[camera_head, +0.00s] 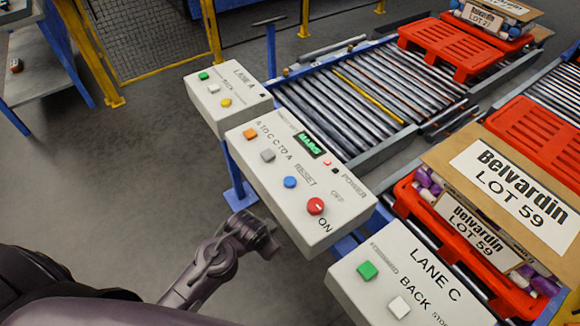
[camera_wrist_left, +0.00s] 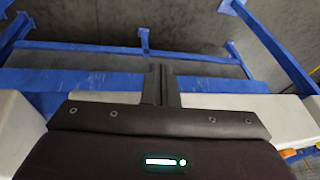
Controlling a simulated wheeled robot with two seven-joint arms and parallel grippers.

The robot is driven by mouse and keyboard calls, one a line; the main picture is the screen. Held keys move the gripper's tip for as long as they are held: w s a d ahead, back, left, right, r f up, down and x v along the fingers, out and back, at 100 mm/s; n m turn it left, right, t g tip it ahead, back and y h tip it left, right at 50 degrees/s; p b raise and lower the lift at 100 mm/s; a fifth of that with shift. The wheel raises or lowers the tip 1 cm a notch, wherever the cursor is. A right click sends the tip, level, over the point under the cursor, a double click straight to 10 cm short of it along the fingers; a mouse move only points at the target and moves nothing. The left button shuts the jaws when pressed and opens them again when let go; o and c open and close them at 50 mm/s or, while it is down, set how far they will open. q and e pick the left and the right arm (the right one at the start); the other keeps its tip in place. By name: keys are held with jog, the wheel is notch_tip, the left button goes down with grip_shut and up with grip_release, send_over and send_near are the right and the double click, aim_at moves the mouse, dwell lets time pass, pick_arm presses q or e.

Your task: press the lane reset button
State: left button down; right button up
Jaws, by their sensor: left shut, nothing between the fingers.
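The middle control box (camera_head: 262,172) is a pale panel with several buttons. Its blue button (camera_head: 290,182) is beside the RESET label. An orange button (camera_head: 250,134) and a grey button (camera_head: 268,156) are to the upper left, and a red knob (camera_head: 316,206) is to the lower right beside the ON label. My left gripper (camera_head: 274,248) is low in front of this box, below and left of the red knob, apart from the blue button. My right gripper is not in view.
The LANE A box (camera_head: 228,98) stands behind and the LANE C box (camera_head: 405,275) in front right. Bare floor (camera_head: 150,165) is open at left.

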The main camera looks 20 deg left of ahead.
aim_at(289, 184)
pick_arm(q)
jog(key=w+r+m, duration=0.1)
jog(key=r, duration=0.3)
jog(key=w+d+r+m+t+p, duration=0.1)
jog(key=r+m, duration=0.1)
jog(key=r, duration=0.1)
jog(key=w+d+r+m+p, duration=0.1)
jog(key=r, duration=0.3)
jog(key=shift+w+r+m+t, duration=0.3)
jog(key=shift+w+r, duration=0.05)
jog(key=w+r+m, duration=0.1)
jog(key=m, duration=0.1)
jog(key=w+d+r+m+t, duration=0.1)
jog(key=r+m, duration=0.1)
jog(key=w+r+m+p, duration=0.1)
jog(key=w+m, duration=0.1)
jog(key=shift+w+d+r+t, duration=0.1)
jog(key=shift+d+r+t, duration=0.15)
jog(key=shift+t, duration=0.05)
jog(key=w+a+r+m+t+p, duration=0.1)
jog(key=w+r+m, duration=0.3)
jog(key=m, duration=0.5)
jog(key=shift+w+a+r+m+t+y, duration=0.15)
jog(key=shift+w+r+m+t+y, duration=0.15)
jog(key=shift+r+t+y, duration=0.15)
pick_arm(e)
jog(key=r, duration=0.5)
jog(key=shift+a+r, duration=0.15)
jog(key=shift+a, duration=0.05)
